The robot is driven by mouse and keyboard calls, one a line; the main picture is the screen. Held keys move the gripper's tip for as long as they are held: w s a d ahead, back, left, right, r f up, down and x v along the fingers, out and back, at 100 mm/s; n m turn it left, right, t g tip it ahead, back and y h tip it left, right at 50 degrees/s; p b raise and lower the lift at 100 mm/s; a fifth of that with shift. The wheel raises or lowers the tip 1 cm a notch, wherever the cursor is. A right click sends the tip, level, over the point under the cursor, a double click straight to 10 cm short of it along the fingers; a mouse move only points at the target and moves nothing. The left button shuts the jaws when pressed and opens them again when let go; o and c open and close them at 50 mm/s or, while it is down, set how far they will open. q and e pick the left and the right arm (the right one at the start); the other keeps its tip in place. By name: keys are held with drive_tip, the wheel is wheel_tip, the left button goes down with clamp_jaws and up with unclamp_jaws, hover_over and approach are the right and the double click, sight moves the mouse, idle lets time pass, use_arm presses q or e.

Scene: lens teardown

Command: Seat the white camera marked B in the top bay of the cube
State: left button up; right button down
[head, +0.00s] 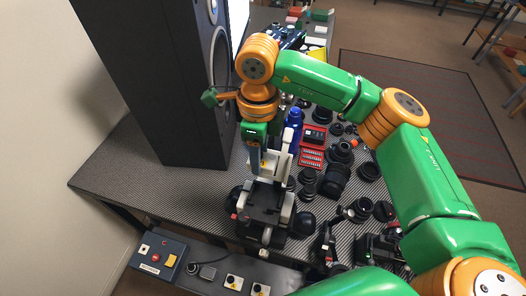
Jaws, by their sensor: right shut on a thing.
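My right gripper (263,212) hangs at the end of the green and orange arm, over the near edge of the patterned table. Its pale fingers are closed about a dark thing (266,196), which I cannot name surely. Pale and white parts show just above it, and I cannot tell whether any is the white camera. No letter B can be read. I cannot make out the cube or its top bay; the arm hides part of the table. My left gripper is not in view.
A tall black speaker (178,80) stands on the table (125,178) at left. Several black lenses (335,180), a blue bottle (293,128) and a red case (312,158) crowd right of the gripper. A control box with a red button (157,256) sits below the front edge.

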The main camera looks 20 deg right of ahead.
drive_tip(key=shift+s+d+f, duration=0.1)
drive_tip(key=shift+s+f, duration=0.1)
drive_tip(key=shift+s, duration=0.2)
drive_tip(key=f+b, duration=0.1)
drive_tip(key=f, duration=0.1)
drive_tip(key=s+f+b, duration=0.1)
drive_tip(key=f+b, duration=0.3)
drive_tip(key=shift+s+f, duration=0.2)
drive_tip(key=shift+s, duration=0.15)
drive_tip(key=shift+s+f+b, duration=0.1)
drive_tip(key=shift+f+b, duration=0.2)
drive_tip(key=shift+b, duration=0.1)
drive_tip(key=shift+s, duration=0.15)
drive_tip(key=shift+s+r, duration=0.1)
drive_tip(key=shift+r, duration=0.1)
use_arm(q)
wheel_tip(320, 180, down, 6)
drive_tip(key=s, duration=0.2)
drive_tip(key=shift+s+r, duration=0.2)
use_arm(e)
drive_tip(key=shift+w+f, duration=0.1)
drive_tip(key=shift+w, duration=0.1)
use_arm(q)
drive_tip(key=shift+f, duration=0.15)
use_arm(e)
drive_tip(key=shift+s, duration=0.15)
